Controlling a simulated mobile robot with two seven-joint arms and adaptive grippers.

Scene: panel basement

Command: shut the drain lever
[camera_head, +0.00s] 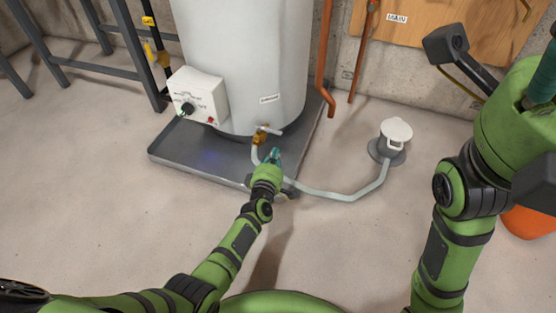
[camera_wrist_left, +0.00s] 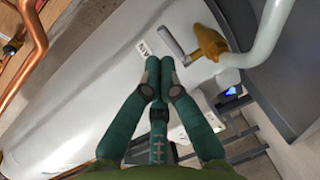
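The brass drain valve (camera_head: 259,139) sits low on the front of the white tank (camera_head: 240,60). Its grey lever (camera_head: 270,130) sticks out to the right of the valve in the head view. In the left wrist view the lever (camera_wrist_left: 177,46) reaches left from the brass body (camera_wrist_left: 209,43). My left gripper (camera_head: 273,156) is just below and right of the valve, and its teal fingers (camera_wrist_left: 159,68) are drawn together with nothing seen between them. The fingertips are near the lever but look apart from it.
A pale hose (camera_head: 335,197) runs from the valve to a floor drain (camera_head: 396,135). The tank stands in a grey pan (camera_head: 180,160) with a white control box (camera_head: 197,95). Copper pipes (camera_head: 323,60) rise behind. An orange object (camera_head: 528,222) sits at right.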

